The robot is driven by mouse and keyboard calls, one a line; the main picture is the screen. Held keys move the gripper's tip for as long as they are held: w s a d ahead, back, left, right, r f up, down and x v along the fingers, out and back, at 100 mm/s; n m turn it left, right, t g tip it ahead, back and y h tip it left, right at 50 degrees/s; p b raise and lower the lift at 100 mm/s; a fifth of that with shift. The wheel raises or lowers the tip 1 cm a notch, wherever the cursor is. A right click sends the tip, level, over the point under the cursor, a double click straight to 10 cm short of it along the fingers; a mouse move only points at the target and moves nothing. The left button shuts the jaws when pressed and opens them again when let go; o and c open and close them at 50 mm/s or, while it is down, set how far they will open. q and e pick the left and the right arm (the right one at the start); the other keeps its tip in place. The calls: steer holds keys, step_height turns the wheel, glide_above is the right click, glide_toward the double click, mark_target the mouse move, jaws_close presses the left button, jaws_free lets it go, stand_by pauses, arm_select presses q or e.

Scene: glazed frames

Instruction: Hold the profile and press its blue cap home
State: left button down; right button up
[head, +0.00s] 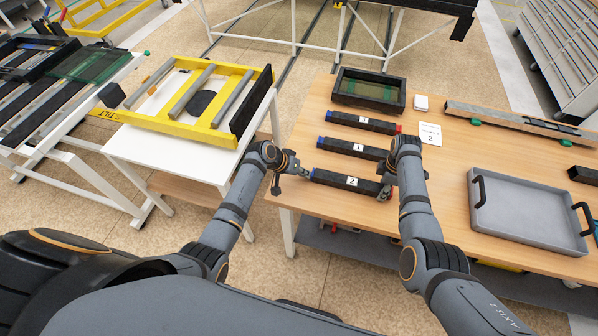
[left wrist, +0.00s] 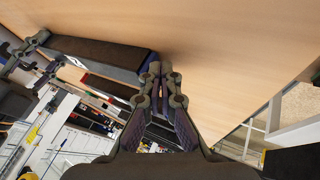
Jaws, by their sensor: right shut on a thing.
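The dark profile marked 2 (head: 345,181) lies on the wooden table (head: 480,165), nearest its front edge. Its blue cap (head: 312,173) is at its left end; how far in it sits is too small to tell. My right gripper (head: 385,190) is shut on the profile's right end. My left gripper (head: 284,175) is just left of the cap, its fingers closed together and empty. In the left wrist view, the fingertips (left wrist: 161,72) are close beside the blue end (left wrist: 147,63) of the profile (left wrist: 95,52); contact cannot be told.
Profile 1 (head: 358,150) and another dark profile (head: 363,122) with a red end lie behind. A sign reading profile 2 (head: 430,133), a black box (head: 369,90) and a grey tray (head: 526,210) are on the table. A white table with a yellow frame (head: 178,127) stands left, across a gap.

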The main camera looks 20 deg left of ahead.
arm_select(q)
steer(key=shift+d, duration=0.1)
arm_select(e)
steer(key=shift+a, duration=0.1)
arm_select(q)
steer(key=a, duration=0.4)
steer(key=shift+a, duration=0.3)
steer(key=v, duration=0.9)
steer(key=shift+s+r, duration=0.2)
steer(key=shift+r, duration=0.2)
arm_select(e)
steer(key=o, duration=1.2)
